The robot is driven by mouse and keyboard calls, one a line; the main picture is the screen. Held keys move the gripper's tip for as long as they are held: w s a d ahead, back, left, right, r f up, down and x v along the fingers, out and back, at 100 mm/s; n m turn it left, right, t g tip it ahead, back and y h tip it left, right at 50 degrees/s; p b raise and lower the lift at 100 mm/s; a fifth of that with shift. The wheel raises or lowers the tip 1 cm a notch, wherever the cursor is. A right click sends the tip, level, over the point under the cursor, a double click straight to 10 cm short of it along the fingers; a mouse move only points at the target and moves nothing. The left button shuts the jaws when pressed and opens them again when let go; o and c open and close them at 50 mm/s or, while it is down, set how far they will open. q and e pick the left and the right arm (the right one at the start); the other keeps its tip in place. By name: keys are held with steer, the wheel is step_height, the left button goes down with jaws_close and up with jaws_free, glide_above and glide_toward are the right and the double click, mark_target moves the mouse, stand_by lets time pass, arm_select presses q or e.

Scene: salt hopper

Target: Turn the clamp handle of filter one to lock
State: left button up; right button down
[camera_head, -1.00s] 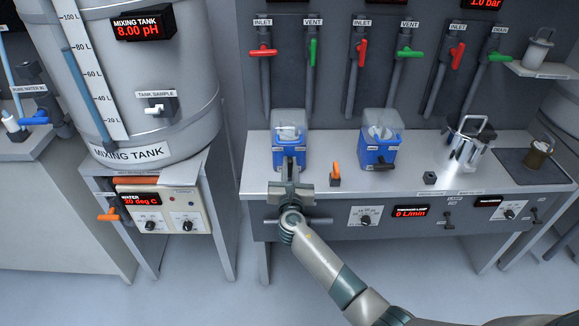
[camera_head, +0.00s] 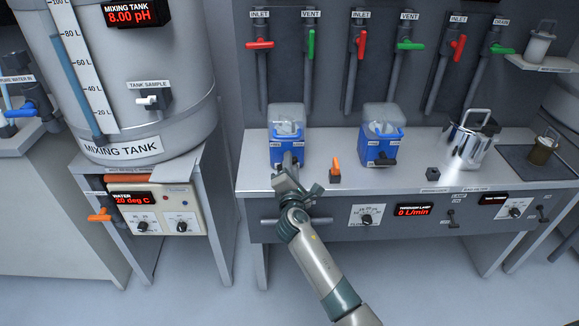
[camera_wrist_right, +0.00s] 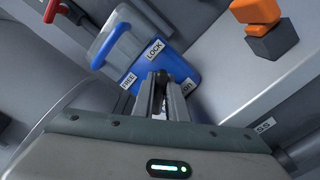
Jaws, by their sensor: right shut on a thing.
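Filter one (camera_head: 284,157) is the left blue housing with a clear top on the bench. In the right wrist view its blue face (camera_wrist_right: 185,67) shows tilted, with a LOCK label (camera_wrist_right: 154,50) and a FREE label (camera_wrist_right: 128,80). My right gripper (camera_head: 288,163) reaches it from the front. In the right wrist view its fingers are shut on the dark clamp handle (camera_wrist_right: 160,82), which is mostly hidden between them. I cannot tell the exact angle of the handle against the labels. My left gripper is not in view.
A second blue filter (camera_head: 380,154) with a dark handle stands to the right. An orange-handled valve (camera_head: 335,170) sits close to my right wrist. A steel pot (camera_head: 470,143) stands further right. Red and green valve handles are on the wall behind.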

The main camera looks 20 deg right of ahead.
steer(key=m+b, duration=0.1)
steer(key=m, duration=0.1)
steer(key=m+b, duration=0.1)
steer(key=m, duration=0.2)
steer(key=shift+d+f, duration=0.1)
steer(key=shift+f, duration=0.25)
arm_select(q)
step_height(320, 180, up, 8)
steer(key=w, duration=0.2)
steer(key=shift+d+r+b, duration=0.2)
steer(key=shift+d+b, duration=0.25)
arm_select(e)
steer(key=shift+m, duration=0.6)
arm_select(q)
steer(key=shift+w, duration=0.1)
arm_select(e)
steer(key=c, duration=1.8)
jaws_free()
steer(key=shift+o, duration=0.2)
